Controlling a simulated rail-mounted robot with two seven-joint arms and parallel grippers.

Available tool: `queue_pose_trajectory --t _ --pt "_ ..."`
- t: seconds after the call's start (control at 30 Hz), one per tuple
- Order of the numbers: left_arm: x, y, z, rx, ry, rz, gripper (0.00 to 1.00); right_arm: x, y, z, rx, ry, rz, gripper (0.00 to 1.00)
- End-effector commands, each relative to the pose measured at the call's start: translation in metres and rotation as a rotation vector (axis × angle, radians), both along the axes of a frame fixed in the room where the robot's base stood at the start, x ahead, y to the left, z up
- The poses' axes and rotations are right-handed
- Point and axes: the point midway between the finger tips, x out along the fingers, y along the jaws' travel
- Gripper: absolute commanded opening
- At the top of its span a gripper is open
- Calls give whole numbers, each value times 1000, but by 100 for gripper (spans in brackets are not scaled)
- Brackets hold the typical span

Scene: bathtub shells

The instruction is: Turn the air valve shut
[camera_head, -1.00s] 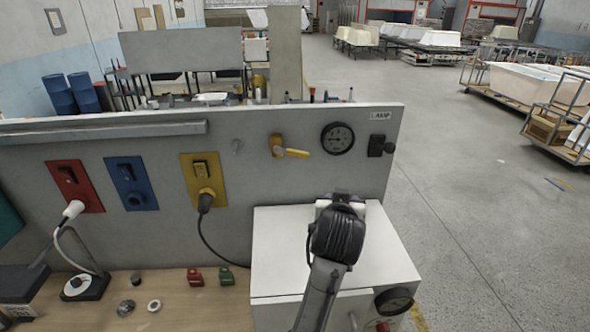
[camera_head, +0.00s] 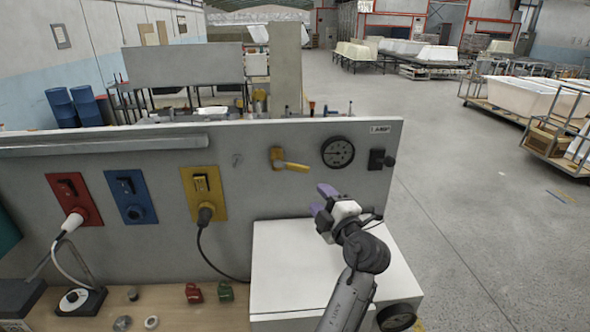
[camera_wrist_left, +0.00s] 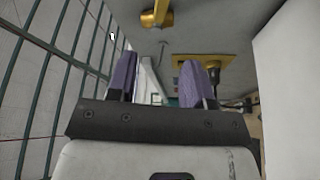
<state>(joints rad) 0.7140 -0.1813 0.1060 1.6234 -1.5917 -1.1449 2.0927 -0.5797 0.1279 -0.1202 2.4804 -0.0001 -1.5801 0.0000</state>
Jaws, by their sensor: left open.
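The air valve (camera_head: 288,163) is yellow and sits on the grey panel, left of the round gauge. Its handle points right and slightly down. My left gripper (camera_head: 322,200) has purple fingers and is open and empty. It is below and to the right of the valve, apart from it, above the white box, with its fingers toward the panel. In the left wrist view the gripper's fingers (camera_wrist_left: 158,65) are spread, and a yellow fitting that looks like the valve (camera_wrist_left: 157,15) is at the top edge. My right gripper is not in view.
The gauge (camera_head: 338,152) and a black lamp switch (camera_head: 377,159) are right of the valve. Red (camera_head: 74,199), blue (camera_head: 131,197) and yellow (camera_head: 204,193) socket plates are to the left. The white box (camera_head: 285,262) stands below.

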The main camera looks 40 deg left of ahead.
Motion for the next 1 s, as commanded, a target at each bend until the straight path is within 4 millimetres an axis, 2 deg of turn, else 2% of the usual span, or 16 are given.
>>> queue_pose_trajectory --t 0.17,0.7,1.0 --pt "5 14 4 -9 -21 0 47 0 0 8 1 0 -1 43" --pt "34 103 15 -8 -21 0 47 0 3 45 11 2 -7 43" --pt "43 126 15 -9 -20 -2 47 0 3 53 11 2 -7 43"
